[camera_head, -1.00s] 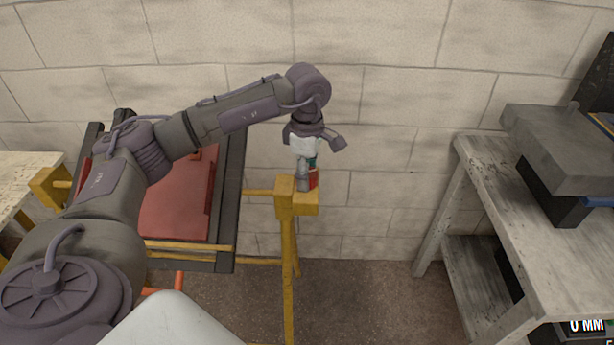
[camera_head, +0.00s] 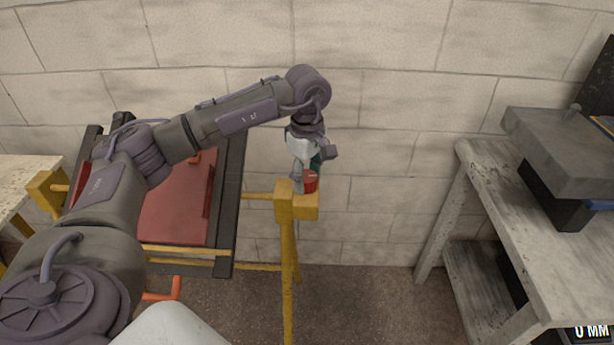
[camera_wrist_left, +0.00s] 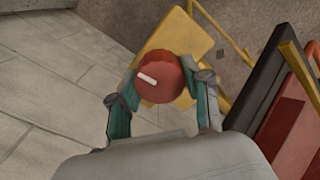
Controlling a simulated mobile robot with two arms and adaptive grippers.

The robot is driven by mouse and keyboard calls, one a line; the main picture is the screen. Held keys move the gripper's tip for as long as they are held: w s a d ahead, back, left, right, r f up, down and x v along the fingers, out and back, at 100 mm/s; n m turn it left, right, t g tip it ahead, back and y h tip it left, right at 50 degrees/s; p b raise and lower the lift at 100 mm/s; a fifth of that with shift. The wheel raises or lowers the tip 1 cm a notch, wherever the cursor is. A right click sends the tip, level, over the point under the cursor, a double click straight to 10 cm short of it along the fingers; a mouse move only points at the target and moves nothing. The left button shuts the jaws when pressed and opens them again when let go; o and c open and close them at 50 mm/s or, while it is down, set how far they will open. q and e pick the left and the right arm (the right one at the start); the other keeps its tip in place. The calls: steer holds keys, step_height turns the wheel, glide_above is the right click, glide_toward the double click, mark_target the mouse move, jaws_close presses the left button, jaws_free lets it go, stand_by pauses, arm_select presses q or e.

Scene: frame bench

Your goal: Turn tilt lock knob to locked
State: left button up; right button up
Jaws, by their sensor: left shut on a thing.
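The tilt lock knob (camera_head: 311,181) is red and round and sits on top of the yellow block at the right end of the yellow stand (camera_head: 284,212). In the left wrist view the knob (camera_wrist_left: 161,78) shows a white line mark on its face, slanting a little. My left gripper (camera_head: 308,173) comes down on it from above. In the left wrist view its two green-sided fingers (camera_wrist_left: 160,85) lie on either side of the knob, shut on it. My right gripper is not in view.
A dark frame with a red panel (camera_head: 175,210) stands left of the knob, partly behind my left arm. A worn grey bench (camera_head: 540,240) with a grey block (camera_head: 565,150) stands at the right. Floor between stand and bench is clear.

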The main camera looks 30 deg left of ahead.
mark_target(307, 176)
arm_select(q)
steer(key=shift+r, duration=0.15)
steer(key=o, duration=1.2)
steer(key=shift+c, duration=0.2)
step_height(307, 176, up, 12)
